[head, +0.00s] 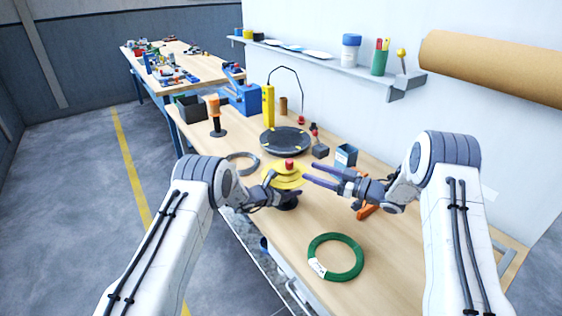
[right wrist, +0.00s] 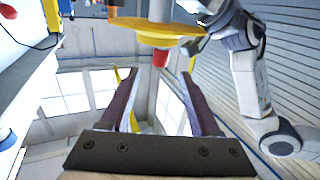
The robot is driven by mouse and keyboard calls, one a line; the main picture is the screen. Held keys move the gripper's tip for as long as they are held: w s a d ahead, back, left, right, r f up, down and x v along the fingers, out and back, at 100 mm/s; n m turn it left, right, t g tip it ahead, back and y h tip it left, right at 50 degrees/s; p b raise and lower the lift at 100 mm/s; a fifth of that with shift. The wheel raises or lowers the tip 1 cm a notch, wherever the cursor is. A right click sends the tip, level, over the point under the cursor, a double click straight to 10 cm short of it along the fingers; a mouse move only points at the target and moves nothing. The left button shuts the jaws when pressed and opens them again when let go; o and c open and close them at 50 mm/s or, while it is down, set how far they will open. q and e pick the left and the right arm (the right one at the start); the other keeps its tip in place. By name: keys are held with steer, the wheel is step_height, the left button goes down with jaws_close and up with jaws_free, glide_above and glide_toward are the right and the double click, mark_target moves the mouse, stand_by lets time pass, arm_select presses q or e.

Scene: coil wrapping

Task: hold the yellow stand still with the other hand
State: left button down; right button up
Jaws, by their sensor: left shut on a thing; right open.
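The yellow stand (head: 284,179) has round yellow discs, a red knob (head: 289,163) on top and a dark base. It stands upright at the middle of the bench. My left gripper (head: 284,187) is shut on the stand from the left, and its fingers hide part of the lower stand. My right gripper (head: 307,173) is open and empty just right of the stand, fingers pointing toward it. In the right wrist view the stand's yellow disc (right wrist: 150,36) and red knob (right wrist: 161,59) show beyond the two spread fingers (right wrist: 161,95). A green coil (head: 357,265) with a white label lies nearer.
Behind the stand are a black turntable (head: 286,141) with a yellow post (head: 268,107), and a grey coil (head: 243,162). A small dark bin (head: 346,156) and an orange tool (head: 367,210) lie to the right. The bench around the green coil is clear.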

mark_target(281, 167)
steer(key=x, duration=1.2)
steer(key=shift+a, duration=0.1)
steer(key=shift+c, duration=0.3)
jaws_close()
